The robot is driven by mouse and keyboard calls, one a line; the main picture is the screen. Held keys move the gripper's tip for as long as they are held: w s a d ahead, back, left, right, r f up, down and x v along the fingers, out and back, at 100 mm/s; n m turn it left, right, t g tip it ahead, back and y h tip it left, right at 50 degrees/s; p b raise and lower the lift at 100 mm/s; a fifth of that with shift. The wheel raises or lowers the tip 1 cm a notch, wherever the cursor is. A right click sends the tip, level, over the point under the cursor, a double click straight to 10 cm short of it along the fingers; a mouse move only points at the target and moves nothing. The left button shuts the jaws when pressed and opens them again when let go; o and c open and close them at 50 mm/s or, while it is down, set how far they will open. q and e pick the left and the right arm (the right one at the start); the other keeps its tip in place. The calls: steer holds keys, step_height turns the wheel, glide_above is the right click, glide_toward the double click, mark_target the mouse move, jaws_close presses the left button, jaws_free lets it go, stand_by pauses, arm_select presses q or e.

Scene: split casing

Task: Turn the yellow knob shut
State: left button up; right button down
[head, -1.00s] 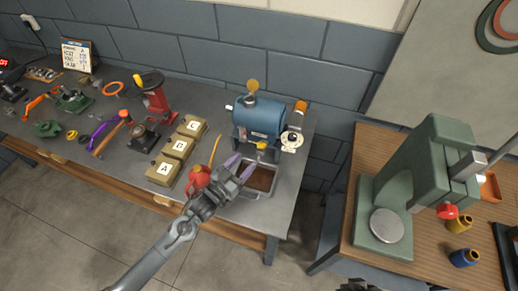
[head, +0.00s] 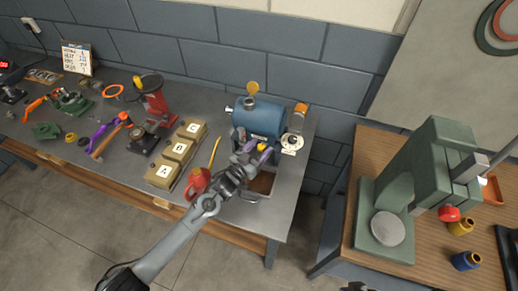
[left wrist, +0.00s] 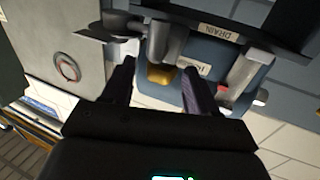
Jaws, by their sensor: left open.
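The blue tank (head: 258,118) stands at the right end of the grey bench. Its small yellow knob (head: 262,147) sits low on the front; it also shows in the left wrist view (left wrist: 160,74), under a metal pipe and near a DRAIN label (left wrist: 222,34). My left gripper (head: 257,153) is open in front of the tank. In the left wrist view its dark fingers (left wrist: 158,76) stand on either side of the knob, with gaps visible; contact cannot be told. Part of my right arm (head: 358,286) barely shows at the bottom edge; its jaws cannot be made out.
A metal tray (head: 258,197) lies below the tank, partly behind my left gripper. A red can (head: 198,182) and lettered boxes (head: 179,150) stand to the left. A white dial (head: 291,143) is right of the tank. A green press (head: 420,180) stands on the wooden table.

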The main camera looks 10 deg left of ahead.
arm_select(q)
steer(key=c, duration=1)
steer(key=shift+f+b, duration=0.1)
steer(key=shift+b, duration=0.2)
steer(key=shift+c, duration=0.2)
steer(key=m+g+h+b, duration=0.1)
steer(key=b, duration=0.1)
steer(key=m+g+h+b, duration=0.1)
steer(key=g+h+b, duration=0.1)
steer(key=m+g+h+b, duration=0.1)
steer(key=m+h+b, duration=0.1)
steer(key=shift+w+a+f, duration=0.2)
steer(key=shift+w+a, duration=0.05)
steer(key=shift+r+m+g, duration=0.2)
steer(key=shift+m+g, duration=0.1)
steer(key=shift+g, duration=0.1)
steer(key=shift+h, duration=0.3)
steer(key=o, duration=1)
steer(key=shift+r, duration=0.1)
steer(key=shift+o, duration=0.2)
